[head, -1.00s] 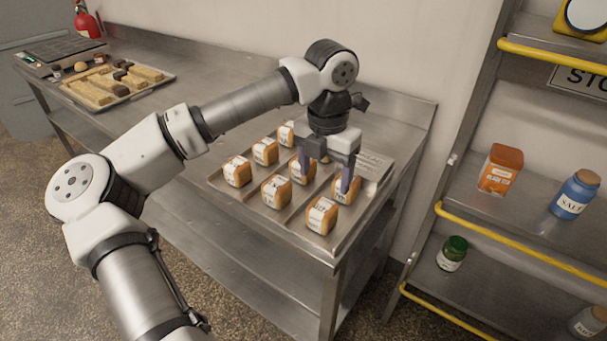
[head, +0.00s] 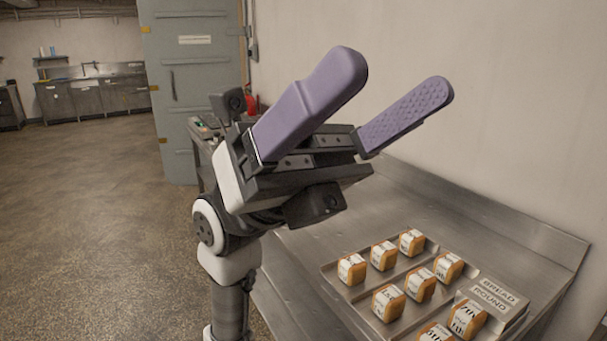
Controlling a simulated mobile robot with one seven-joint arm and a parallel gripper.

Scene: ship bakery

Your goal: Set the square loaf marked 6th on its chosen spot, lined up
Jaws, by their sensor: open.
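My gripper (head: 393,86) is raised close to the camera, its two purple fingers spread wide and pointing up and to the right. Nothing is between them. Several square orange-brown loaves with white paper bands stand in rows on a metal tray (head: 334,279) at the lower right, well below and apart from the gripper. The front right loaf (head: 467,319) and the loaf beside it (head: 436,333), cut by the picture's lower edge, have the largest visible labels. The markings are too small or slanted to read surely, so I cannot tell which loaf is the 6th.
The steel counter (head: 455,215) is bare behind the tray, against a pale wall. A grey cabinet (head: 190,80) stands behind my arm. Open floor (head: 90,200) lies to the left.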

